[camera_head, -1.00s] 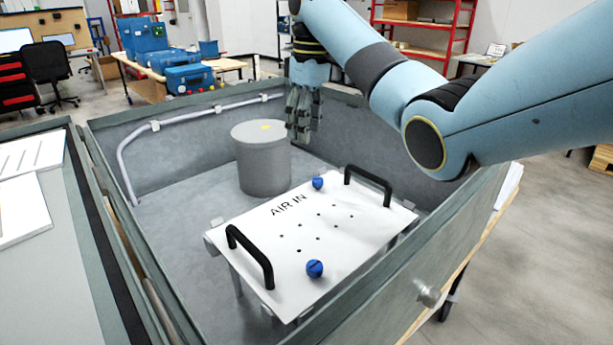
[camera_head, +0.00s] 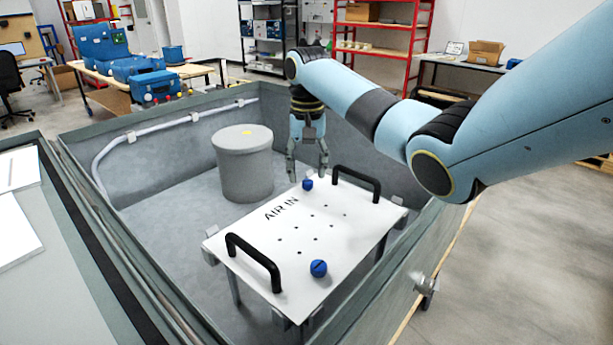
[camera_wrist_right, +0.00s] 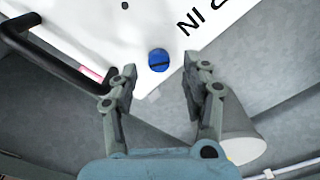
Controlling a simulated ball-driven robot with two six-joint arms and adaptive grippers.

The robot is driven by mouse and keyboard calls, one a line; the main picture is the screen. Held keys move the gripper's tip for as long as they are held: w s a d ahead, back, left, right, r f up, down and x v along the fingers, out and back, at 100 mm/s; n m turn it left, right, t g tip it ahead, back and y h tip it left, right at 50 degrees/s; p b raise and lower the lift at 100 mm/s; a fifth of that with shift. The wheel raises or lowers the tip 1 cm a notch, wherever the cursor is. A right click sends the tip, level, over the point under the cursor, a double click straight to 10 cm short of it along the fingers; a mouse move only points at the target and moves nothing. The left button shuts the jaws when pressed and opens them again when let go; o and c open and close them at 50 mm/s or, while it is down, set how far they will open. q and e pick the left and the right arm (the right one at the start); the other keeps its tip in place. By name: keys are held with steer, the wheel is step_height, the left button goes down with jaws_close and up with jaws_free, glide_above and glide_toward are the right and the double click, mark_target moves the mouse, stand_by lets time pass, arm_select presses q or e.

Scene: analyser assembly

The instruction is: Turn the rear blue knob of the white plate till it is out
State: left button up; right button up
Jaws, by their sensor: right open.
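The white plate (camera_head: 325,238) marked "AIR IN" stands on legs inside the grey box, with a black handle at each end. Its rear blue knob (camera_head: 307,184) sits at the plate's far edge; in the right wrist view the knob (camera_wrist_right: 158,60) shows a dark slot across its top. The front blue knob (camera_head: 318,268) sits near the opposite edge. My right gripper (camera_head: 307,172) points down just above and behind the rear knob. In the wrist view its open fingers (camera_wrist_right: 165,85) lie either side of the knob's line, with nothing between them. My left gripper is not in view.
A grey cylinder (camera_head: 243,165) stands in the box left of my right gripper. The rear black handle (camera_head: 357,183) is close to the rear knob; the front one (camera_head: 252,262) is further off. The box walls (camera_head: 400,300) surround the plate.

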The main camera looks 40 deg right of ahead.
mark_target(308, 185)
steer(key=shift+f, duration=1.35)
jaws_close()
